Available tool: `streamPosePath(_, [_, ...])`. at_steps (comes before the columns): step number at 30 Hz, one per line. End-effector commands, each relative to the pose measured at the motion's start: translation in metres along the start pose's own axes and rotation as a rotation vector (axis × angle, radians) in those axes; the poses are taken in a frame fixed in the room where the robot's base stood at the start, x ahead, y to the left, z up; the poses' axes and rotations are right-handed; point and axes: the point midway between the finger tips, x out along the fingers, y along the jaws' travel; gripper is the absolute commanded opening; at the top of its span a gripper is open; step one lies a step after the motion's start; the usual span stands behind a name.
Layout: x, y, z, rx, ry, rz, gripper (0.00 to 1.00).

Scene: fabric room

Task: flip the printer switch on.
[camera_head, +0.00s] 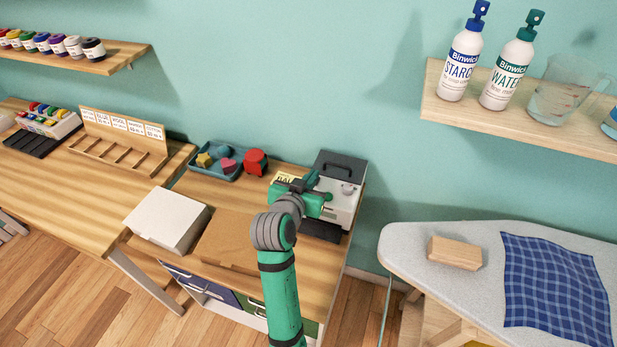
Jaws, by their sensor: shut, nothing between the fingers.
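The printer (347,199) stands on the wooden desk near its back right corner, against the wall. It has a pale body, a dark grey top part with a handle, and a dark strip at its front. My gripper (311,180) is shut and empty, over the left part of the printer. My green arm reaches up to it from the bottom and covers part of the printer. I cannot tell whether the gripper touches the printer. The switch cannot be made out.
A blue tray (218,171) with coloured blocks and a red object (255,161) lie left of the printer. An ironing board (410,243) stands right, past a gap. A shelf with bottles (455,110) hangs above.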

Motion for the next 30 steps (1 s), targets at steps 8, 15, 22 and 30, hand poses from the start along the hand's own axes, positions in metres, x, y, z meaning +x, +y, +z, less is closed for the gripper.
streamPosePath(8, [0.004, -0.001, 0.021, 0.000, 0.002, -0.002, 0.00])
streamPosePath(15, [0.005, -0.002, 0.022, 0.000, 0.002, -0.002, 0.00])
streamPosePath(22, [0.005, -0.002, 0.030, -0.003, -0.001, -0.003, 0.00])
streamPosePath(30, [0.005, -0.003, 0.028, -0.001, 0.000, -0.005, 0.00])
